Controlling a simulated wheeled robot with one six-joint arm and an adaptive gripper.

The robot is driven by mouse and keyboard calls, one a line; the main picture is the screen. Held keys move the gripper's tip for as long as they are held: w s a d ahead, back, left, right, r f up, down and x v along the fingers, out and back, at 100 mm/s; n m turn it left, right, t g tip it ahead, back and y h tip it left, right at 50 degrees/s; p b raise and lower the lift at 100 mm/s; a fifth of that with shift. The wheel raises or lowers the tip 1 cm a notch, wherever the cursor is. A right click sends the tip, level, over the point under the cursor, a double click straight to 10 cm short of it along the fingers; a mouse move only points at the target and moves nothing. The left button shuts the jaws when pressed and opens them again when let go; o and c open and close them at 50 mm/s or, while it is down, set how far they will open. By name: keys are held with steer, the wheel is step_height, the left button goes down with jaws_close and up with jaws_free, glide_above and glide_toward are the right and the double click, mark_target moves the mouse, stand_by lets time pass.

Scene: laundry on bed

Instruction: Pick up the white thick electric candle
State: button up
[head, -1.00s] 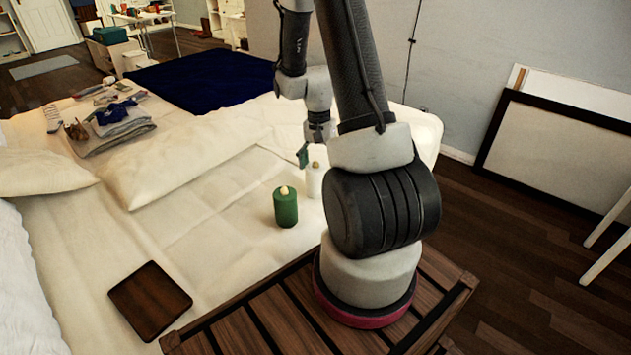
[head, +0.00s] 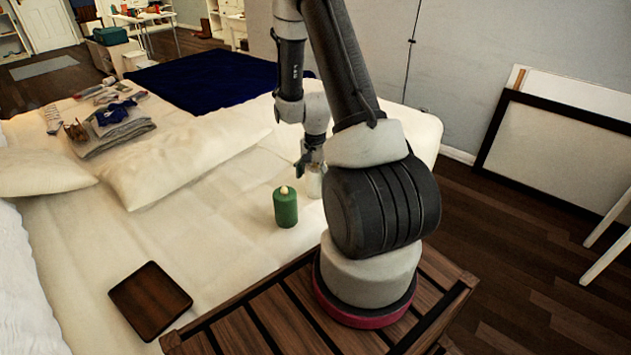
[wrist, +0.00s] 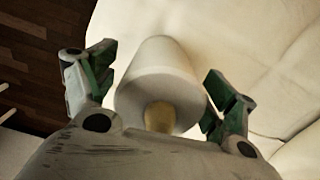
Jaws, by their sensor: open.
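The white thick electric candle (head: 314,184) stands upright on the bed, partly hidden behind my gripper and arm in the head view. In the wrist view the white candle (wrist: 158,82), with its yellowish flame tip, sits between the two fingers. My gripper (wrist: 158,90) is open, with one green-padded finger on each side of the candle and a visible gap at both sides. In the head view my gripper (head: 308,172) is down at the candle's top.
A green candle (head: 285,207) stands on the bed just left of the white one. A brown wooden tray (head: 150,300) lies at the front left. Pillows (head: 190,165) and folded clothes (head: 115,130) lie farther back. The bed (head: 225,235) between tray and green candle is clear.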

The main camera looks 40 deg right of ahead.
steer(key=shift+c, duration=0.2)
steer(key=c, duration=1.1)
